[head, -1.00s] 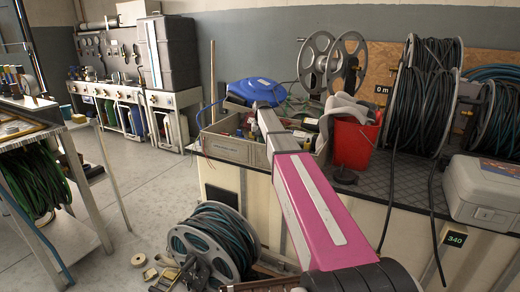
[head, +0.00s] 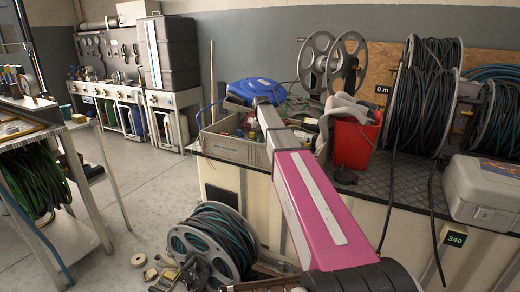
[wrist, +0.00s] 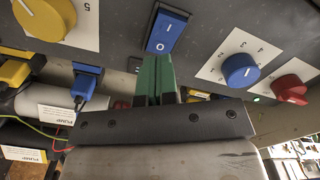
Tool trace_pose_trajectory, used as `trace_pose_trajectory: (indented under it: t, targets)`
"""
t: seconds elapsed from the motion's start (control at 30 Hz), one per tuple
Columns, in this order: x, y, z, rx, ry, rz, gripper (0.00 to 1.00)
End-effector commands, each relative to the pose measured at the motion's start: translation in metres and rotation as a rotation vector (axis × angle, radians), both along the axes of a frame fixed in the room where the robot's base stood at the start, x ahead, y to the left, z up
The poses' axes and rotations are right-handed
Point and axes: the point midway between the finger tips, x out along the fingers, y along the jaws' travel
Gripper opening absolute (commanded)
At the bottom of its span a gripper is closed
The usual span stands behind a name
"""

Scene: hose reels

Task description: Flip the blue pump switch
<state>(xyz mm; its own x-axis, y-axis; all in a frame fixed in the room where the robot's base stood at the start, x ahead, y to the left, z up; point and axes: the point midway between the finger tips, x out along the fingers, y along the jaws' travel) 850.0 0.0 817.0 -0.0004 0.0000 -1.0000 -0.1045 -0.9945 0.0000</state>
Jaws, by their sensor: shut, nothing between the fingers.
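The blue pump switch (wrist: 168,32) is a rocker marked I and O, set in a dark grey panel at the top middle of the wrist view. The I is at its upper end and the O lower down. My gripper (wrist: 156,58) shows there with its green fingers shut together and empty. The fingertips are at the lower edge of the switch; I cannot tell whether they touch it. In the head view my pink arm reaches over the bench, and I cannot make out the switch or the fingertips.
A blue knob (wrist: 240,70), a red knob (wrist: 291,88) and a yellow knob (wrist: 44,18) are on the same panel. A blue plug (wrist: 86,82) is at left. In the head view a red bucket (head: 354,143) and hose reels (head: 425,97) stand on the bench.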

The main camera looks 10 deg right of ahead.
Motion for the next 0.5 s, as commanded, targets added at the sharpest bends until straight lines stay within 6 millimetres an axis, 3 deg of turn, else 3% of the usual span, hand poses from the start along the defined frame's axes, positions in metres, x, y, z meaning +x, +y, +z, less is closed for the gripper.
trace_pose_trajectory:
  t: [0.5]
  targets:
    - [0.0, 0.0, 0.036, 0.0, -0.001, 0.0, 0.0]
